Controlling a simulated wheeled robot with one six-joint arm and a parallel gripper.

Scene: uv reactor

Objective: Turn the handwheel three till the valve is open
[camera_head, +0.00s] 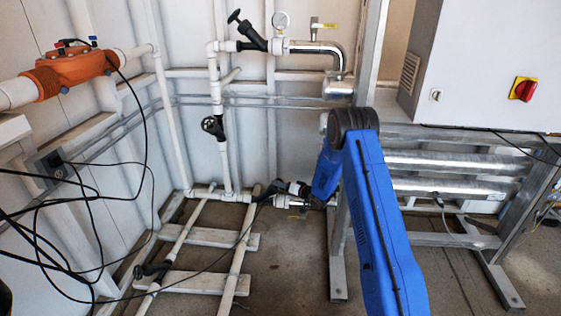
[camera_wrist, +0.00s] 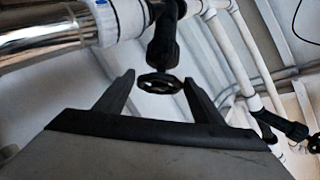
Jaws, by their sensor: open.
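In the wrist view a black handwheel (camera_wrist: 160,83) sits on the stem of a black valve (camera_wrist: 164,40), joined to a white pipe fitting beside a shiny metal pipe. My gripper (camera_wrist: 159,77) is open, with one finger on each side of the handwheel. The right fingertip is close to the rim; I cannot tell whether it touches. In the head view my blue arm reaches down to a low dark valve (camera_head: 294,189) by the metal pipe, and the arm hides part of that area. No number shows on the wheel, and I cannot tell how far the valve is turned.
Other black valves stand at the top (camera_head: 250,31) and on the upright pipe (camera_head: 212,126). Another lies near the floor (camera_head: 152,269). A white cabinet (camera_head: 480,60) and metal frame are at right. Loose black cables (camera_head: 60,225) hang at left.

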